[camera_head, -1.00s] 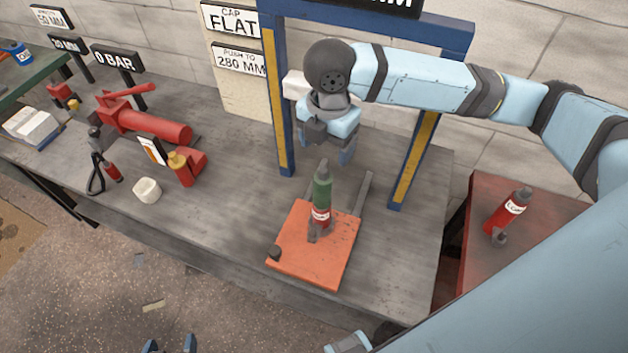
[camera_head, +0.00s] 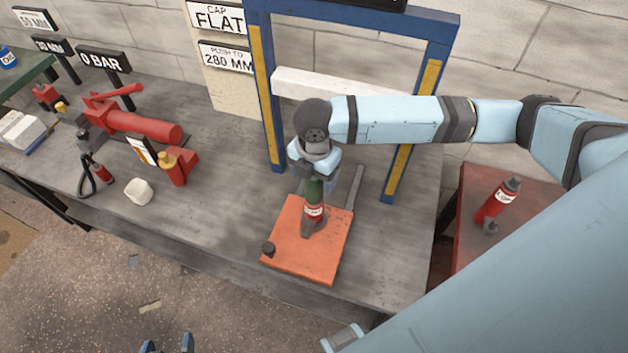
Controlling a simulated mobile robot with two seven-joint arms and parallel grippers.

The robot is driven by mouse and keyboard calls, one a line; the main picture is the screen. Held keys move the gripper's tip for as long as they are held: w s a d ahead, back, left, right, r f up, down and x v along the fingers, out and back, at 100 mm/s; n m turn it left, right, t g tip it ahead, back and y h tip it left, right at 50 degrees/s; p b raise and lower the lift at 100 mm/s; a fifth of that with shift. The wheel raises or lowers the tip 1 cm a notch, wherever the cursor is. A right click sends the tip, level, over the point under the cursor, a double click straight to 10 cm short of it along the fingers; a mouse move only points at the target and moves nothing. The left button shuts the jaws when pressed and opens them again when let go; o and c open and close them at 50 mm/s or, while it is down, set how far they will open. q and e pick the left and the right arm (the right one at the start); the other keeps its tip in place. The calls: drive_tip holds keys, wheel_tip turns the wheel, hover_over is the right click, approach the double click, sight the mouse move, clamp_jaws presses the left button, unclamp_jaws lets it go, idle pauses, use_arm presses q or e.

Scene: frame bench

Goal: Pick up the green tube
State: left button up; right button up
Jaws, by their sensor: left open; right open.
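I cannot tell whether the fingers touch the tube. My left gripper (camera_head: 167,345) is open and empty at the bottom edge, in front of the bench, with only its fingertips showing.
A blue frame (camera_head: 262,95) with yellow strips stands behind the tube, its posts on both sides.

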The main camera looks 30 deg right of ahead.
drive_tip(key=c, duration=1.2)
drive_tip(key=shift+r, duration=0.1)
